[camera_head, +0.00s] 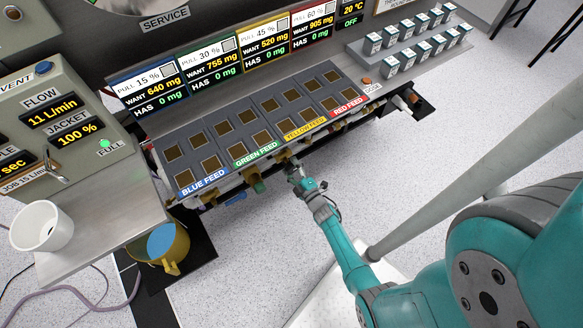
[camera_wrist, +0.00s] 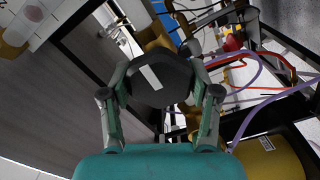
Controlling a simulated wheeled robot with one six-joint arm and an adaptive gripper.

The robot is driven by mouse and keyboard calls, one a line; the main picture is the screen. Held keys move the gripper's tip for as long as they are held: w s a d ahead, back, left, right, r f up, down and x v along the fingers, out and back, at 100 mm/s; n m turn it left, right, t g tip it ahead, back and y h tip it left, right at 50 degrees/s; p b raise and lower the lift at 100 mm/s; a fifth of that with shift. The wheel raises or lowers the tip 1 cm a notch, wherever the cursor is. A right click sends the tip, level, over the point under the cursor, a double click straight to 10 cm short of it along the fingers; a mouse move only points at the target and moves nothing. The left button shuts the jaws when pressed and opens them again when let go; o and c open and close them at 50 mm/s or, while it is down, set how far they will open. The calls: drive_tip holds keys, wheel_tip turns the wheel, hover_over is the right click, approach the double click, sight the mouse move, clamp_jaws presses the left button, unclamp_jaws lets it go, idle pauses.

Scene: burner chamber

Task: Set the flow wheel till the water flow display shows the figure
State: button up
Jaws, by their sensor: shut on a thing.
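The flow wheel (camera_wrist: 158,82) is a dark, rounded knob with a white stripe, seen in the wrist view. My gripper (camera_wrist: 160,76) is shut on it, one finger on each side. In the head view my gripper (camera_head: 294,172) is at the front edge of the feed bench, below the yellow feed label, and hides the wheel there. The flow display (camera_head: 54,110) on the grey panel at left reads 11 L/min. A small label (camera_head: 24,185) low on that panel seems to read JOB 15 L/min.
The jacket display (camera_head: 77,133) reads 100 %, with a green FULL lamp (camera_head: 105,144). A white cup (camera_head: 42,228) stands on the metal shelf, and a yellow jug (camera_head: 163,248) with blue contents is below. Red and purple hoses (camera_wrist: 258,75) run right of the wheel.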

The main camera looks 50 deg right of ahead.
drive_tip(key=shift+w+n, duration=0.1)
drive_tip(key=shift+n, duration=0.3)
drive_tip(key=o, duration=1.2)
drive_tip(key=shift+c, duration=0.2)
drive_tip(key=v, duration=1.2)
